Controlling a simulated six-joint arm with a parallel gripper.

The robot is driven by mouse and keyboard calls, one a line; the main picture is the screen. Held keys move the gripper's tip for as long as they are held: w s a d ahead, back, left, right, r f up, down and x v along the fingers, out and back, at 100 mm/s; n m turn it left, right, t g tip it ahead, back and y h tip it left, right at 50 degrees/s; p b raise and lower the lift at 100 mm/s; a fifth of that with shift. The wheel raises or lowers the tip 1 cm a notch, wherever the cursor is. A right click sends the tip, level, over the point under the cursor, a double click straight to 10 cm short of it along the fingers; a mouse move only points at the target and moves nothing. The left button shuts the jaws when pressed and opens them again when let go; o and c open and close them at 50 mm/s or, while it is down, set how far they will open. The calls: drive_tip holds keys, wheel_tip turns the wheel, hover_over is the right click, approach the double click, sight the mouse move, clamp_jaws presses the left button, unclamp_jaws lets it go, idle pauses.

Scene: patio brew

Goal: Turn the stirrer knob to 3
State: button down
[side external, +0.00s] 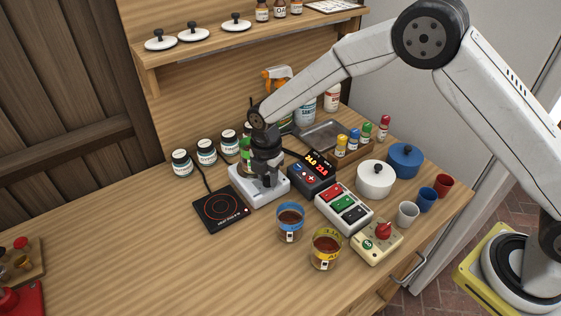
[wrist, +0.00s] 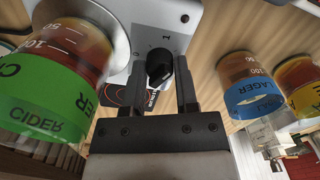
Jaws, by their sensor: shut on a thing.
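The stirrer (side external: 258,197) is a pale grey box on the bench, with a green-banded beaker on its back part, mostly hidden behind my gripper (side external: 268,182) in the side view. In the wrist view, the black stirrer knob (wrist: 158,66) stands out from the stirrer's pale face (wrist: 160,14), with a mark reading 1 near it. My gripper (wrist: 163,92) has a finger on each side of the knob and is shut on it. The knob's pointer is not clear. The CIDER beaker (wrist: 50,105) shows at left in the wrist view.
A black hot plate (side external: 221,208) lies left of the stirrer. A dark controller with red digits (side external: 313,172) and a switch box (side external: 344,207) stand to the right. A blue-banded beaker (side external: 290,222) and a yellow-banded beaker (side external: 325,249) stand in front.

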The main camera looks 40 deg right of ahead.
sight(268, 176)
drive_tip(key=shift+m, duration=0.3)
drive_tip(key=m, duration=1.3)
drive_tip(key=shift+m, duration=0.4)
drive_tip(key=shift+c, duration=1.8)
unclamp_jaws()
drive_tip(key=shift+r, duration=0.1)
drive_tip(key=shift+r, duration=3.85)
